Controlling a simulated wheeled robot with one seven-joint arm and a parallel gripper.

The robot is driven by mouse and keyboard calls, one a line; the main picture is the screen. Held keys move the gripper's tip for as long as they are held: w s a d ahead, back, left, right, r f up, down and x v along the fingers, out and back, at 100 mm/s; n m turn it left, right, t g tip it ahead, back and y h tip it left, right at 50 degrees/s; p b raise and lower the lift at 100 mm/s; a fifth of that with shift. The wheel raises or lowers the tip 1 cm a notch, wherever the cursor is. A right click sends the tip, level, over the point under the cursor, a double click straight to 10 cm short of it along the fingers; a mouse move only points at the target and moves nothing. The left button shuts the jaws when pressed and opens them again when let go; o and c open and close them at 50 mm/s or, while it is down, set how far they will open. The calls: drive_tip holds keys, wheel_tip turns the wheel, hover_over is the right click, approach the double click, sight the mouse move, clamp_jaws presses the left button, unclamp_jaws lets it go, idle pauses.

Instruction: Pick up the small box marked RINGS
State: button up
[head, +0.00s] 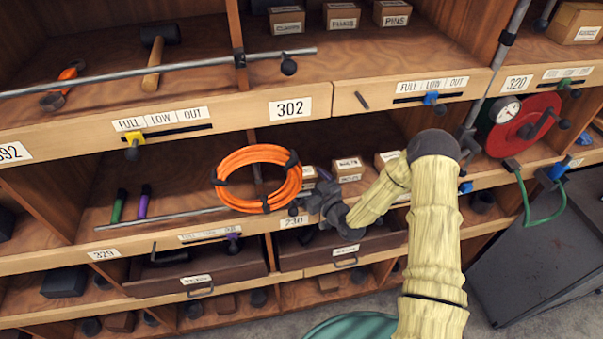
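Several small brown boxes with white labels stand in the middle shelf bay: a left box (308,184) partly behind the orange hose, a middle box (348,170), and a right box (384,159) near my arm. Their labels are too small to read surely, so I cannot tell which is marked RINGS. My gripper (312,207) is at the front of this bay, just right of the orange hose coil and in front of the left box. Its fingers are small and dark, and I cannot see whether they are open; nothing clearly shows between them.
The orange hose coil (258,178) hangs at the shelf front, close to my gripper. A metal rod (165,218) runs along the shelf edge to its left. Drawers (195,274) sit below. More boxes, one labelled PINS (392,14), stand on the upper shelf. A red reel (524,124) is at right.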

drive_tip(key=shift+w, duration=0.1)
drive_tip(key=shift+c, duration=0.2)
drive_tip(key=c, duration=1)
drive_tip(key=shift+o, duration=0.2)
drive_tip(key=shift+b, duration=0.85)
drive_tip(key=b+v, duration=0.7)
drive_tip(key=v, duration=1.1)
drive_tip(key=shift+f+b, duration=0.25)
drive_tip(key=shift+b, duration=0.05)
drive_tip(key=shift+a, duration=0.1)
